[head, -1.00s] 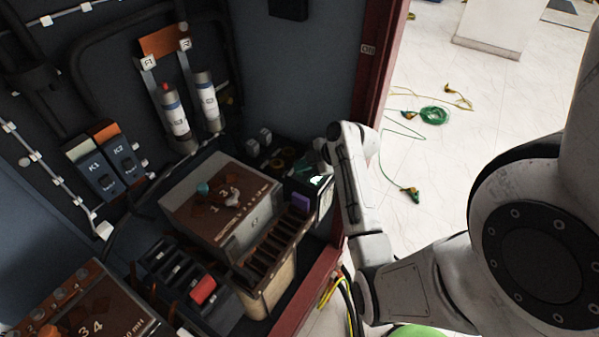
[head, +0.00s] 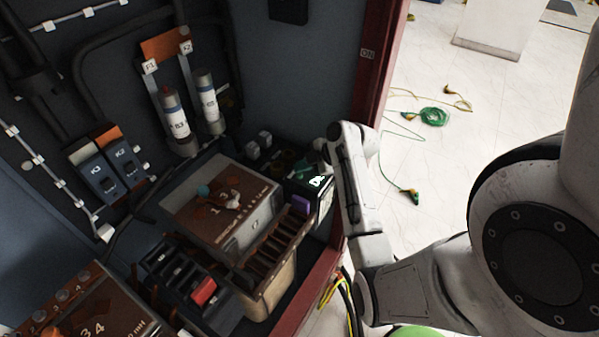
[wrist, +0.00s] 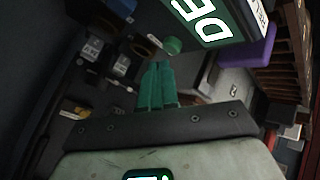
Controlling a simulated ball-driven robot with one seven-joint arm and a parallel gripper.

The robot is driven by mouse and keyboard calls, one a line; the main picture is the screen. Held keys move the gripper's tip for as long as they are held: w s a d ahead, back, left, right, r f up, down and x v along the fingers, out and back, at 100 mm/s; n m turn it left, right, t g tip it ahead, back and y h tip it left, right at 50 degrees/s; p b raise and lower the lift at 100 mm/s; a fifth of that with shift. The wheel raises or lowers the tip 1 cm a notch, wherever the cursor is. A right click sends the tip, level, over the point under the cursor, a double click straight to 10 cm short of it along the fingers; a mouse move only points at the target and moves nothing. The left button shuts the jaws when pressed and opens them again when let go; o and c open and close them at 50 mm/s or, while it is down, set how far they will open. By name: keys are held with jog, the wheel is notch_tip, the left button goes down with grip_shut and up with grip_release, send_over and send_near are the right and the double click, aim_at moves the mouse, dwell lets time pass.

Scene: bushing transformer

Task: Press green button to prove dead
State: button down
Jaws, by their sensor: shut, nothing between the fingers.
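A small green round button (wrist: 172,45) shows in the wrist view, just past my fingertips. My gripper (wrist: 157,66) is shut and empty, its teal fingers pointing at the spot just beside the button. I cannot tell whether the tips touch it. A lit display (wrist: 208,22) with large white letters on green, starting "DE", is to the right of the button. In the head view the same display (head: 318,182) glows on a dark box in the cabinet's right corner. There my wrist hides much of the area, and the button is not clear.
A purple block (wrist: 255,47) sits beside the display. A brown-topped box (head: 222,205) and a slotted brown tray (head: 275,243) stand to the left. The cabinet's red frame (head: 372,85) is close to my arm. Green cable (head: 433,117) lies on the floor outside.

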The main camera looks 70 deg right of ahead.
aim_at(302, 176)
jog(key=shift+r, duration=0.25)
notch_tip(302, 176, up, 5)
jog(key=p, duration=0.4)
dwell(1.0)
jog(key=a+f+m+g+y, duration=0.1)
jog(key=a+f+m+g, duration=0.15)
jog(key=a, duration=0.55)
jog(key=a+f+m+g+y, duration=0.1)
jog(key=a+f+g, duration=0.15)
jog(key=a, duration=0.65)
jog(key=s+a+m+g+h, duration=0.1)
jog(key=s+a+m+g, duration=0.2)
jog(key=s+a+m, duration=0.3)
jog(key=s+a, duration=0.4)
jog(key=a, duration=0.4)
jog(key=shift+s+a+r+h, duration=0.3)
jog(key=shift+s+a+h, duration=0.05)
jog(key=shift+s+h, duration=0.05)
